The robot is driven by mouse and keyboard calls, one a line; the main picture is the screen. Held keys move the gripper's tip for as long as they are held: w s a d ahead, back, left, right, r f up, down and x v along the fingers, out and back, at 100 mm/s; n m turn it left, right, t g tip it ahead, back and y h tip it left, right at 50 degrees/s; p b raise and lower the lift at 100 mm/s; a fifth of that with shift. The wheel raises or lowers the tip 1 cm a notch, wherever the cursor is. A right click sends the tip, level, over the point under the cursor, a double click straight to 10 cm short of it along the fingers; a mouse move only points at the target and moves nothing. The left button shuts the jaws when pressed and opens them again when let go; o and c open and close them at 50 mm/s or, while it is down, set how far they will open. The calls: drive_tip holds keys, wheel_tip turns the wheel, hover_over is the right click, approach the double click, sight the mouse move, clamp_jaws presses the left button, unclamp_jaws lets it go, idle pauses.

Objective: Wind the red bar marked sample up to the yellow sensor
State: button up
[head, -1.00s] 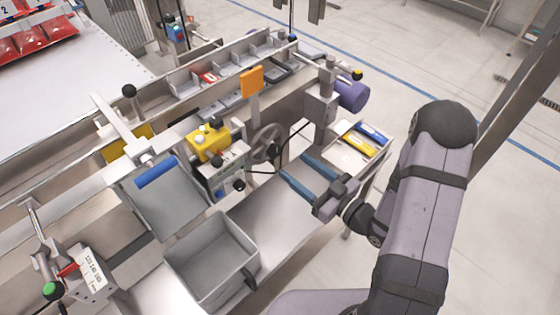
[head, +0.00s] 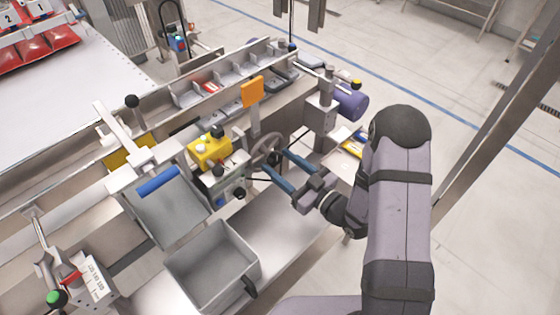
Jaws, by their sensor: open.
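A small red bar (head: 210,87) lies in one of the grey pockets of the long conveyor trough; its marking is too small to read. A yellow box with buttons (head: 209,149) stands on the near side of the trough, and a yellow part (head: 131,152) sits across the trough farther left. I cannot tell for sure which is the sensor. A grey handwheel (head: 265,149) stands below an orange plate (head: 253,92). My gripper (head: 277,162) is open and empty, its blue fingers pointing at the handwheel, with the tips close to its rim. I cannot tell whether they touch.
A grey bin (head: 187,262) stands on the near shelf. A tilted grey lid with a blue roll (head: 158,180) is behind it. A motor (head: 350,101) and post are right of the wheel. A tray with coloured bars (head: 346,150) is partly hidden behind my arm.

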drive_tip(key=shift+w+a, duration=0.2)
drive_tip(key=c, duration=1.1)
drive_tip(key=shift+o, duration=0.2)
